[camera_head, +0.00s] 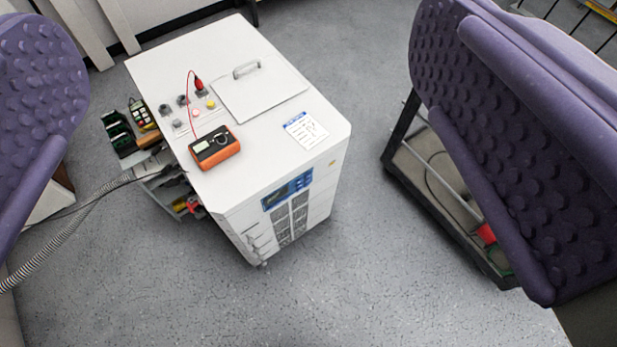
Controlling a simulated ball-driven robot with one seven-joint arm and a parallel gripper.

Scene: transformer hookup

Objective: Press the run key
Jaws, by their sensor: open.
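A white cabinet (165,80) stands on the floor in the middle of the view. A small blue panel with a dark display (287,191) is on its front face, near the top edge; any run key there is too small to make out. An orange meter (214,147) lies on the cabinet top, with a red lead (188,92) running to a red plug (199,84). Dark sockets and a small yellow button (211,105) are beside it. My gripper (265,120) is open and empty, its purple studded fingers wide apart at the left and right, well short of the cabinet.
A hatch lid with a handle (247,69) and a printed card (305,129) lie on the cabinet top. A side tray of tools (183,205) and a ribbed hose (75,217) are at the left. A dark-framed trolley (440,190) stands at the right. The floor in front is clear.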

